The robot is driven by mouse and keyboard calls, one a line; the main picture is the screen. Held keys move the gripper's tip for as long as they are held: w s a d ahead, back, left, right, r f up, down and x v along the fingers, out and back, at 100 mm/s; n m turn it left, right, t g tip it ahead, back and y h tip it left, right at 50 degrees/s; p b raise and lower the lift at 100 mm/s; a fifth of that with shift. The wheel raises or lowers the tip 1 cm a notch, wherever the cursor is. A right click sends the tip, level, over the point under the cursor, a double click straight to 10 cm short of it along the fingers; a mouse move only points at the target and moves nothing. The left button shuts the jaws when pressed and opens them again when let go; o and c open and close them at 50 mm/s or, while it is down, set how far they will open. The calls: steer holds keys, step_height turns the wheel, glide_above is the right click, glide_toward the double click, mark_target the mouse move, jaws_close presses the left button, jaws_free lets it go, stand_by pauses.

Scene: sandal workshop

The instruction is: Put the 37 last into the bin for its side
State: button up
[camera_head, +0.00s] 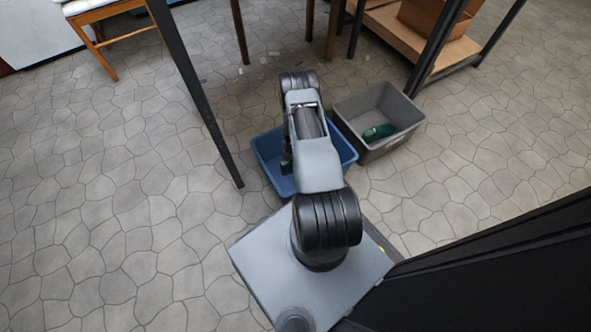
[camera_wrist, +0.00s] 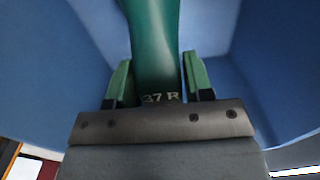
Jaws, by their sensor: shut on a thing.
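A green last (camera_wrist: 153,45) marked "37 R" is between the green-tipped fingers of my gripper (camera_wrist: 158,80), which is shut on it. In the wrist view, blue bin walls (camera_wrist: 85,70) surround the last. In the head view, my arm reaches over the blue bin (camera_head: 267,152) and hides much of it; a small dark green part shows at its left inside. The grey bin (camera_head: 401,104) stands against the blue bin's right side and has another green last (camera_head: 378,132) lying in it. I cannot tell whether the held last touches the bin floor.
A wooden chair (camera_head: 98,37) stands at the upper left. Dark posts (camera_head: 195,90) and a wooden shelf (camera_head: 440,45) holding a cardboard box stand behind the bins. A large dark panel (camera_head: 500,270) fills the lower right. The stone floor at left is clear.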

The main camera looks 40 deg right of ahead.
steer(key=shift+f+b, duration=1.3)
steer(key=shift+f, duration=2)
steer(key=shift+f, duration=0.2)
steer(key=o, duration=0.9)
steer(key=shift+r, duration=0.1)
